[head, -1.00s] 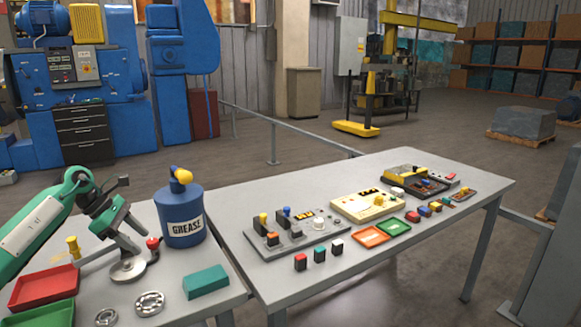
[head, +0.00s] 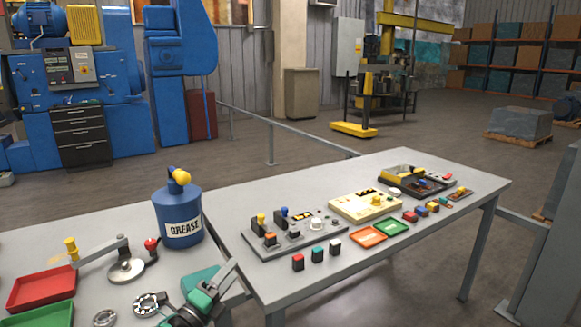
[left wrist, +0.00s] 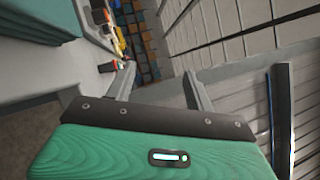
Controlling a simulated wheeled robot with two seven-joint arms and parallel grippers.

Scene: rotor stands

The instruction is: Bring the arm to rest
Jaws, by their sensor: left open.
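My left gripper (head: 240,280) shows low in the head view, near the front edge where the two tables meet. Its fingers point up and to the right. In the left wrist view its two grey fingers (left wrist: 158,82) stand apart with nothing between them. I cannot tell from the picture how high the hand is above the table. My right gripper is not in view.
A blue grease can (head: 177,214), a grey lever stand (head: 126,268), bearing rings (head: 150,303), a red tray (head: 42,288) and a green tray (head: 45,315) stand on the left table. Control panels (head: 295,235) and small coloured blocks (head: 318,254) occupy the right table.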

